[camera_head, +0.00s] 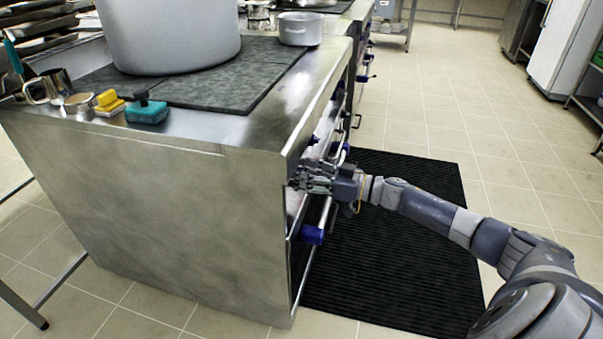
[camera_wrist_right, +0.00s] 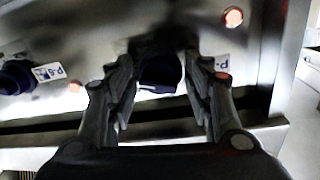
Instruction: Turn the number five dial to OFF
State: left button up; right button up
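My right gripper (camera_head: 304,181) is at the steel front panel of the cooking block, at its near corner. In the right wrist view, its two fingers (camera_wrist_right: 160,92) are apart on either side of a dark dial (camera_wrist_right: 160,72) with a pale lower edge. I cannot tell whether the fingers touch it. Another dark dial (camera_wrist_right: 16,77) is farther left, with a white label (camera_wrist_right: 48,72) that seems to read P.5 beside it. A second label (camera_wrist_right: 222,65), partly hidden by the right finger, is right of the middle dial. My left gripper is not in view.
A large pot (camera_head: 170,35) and a small pot (camera_head: 300,29) stand on the block. Sponges (camera_head: 147,108) lie at its near edge. A blue-ended rail (camera_head: 312,235) sticks out below the panel. A black ribbed mat (camera_head: 390,250) covers the open floor in front.

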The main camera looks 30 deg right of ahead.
jog(key=c, duration=0.6)
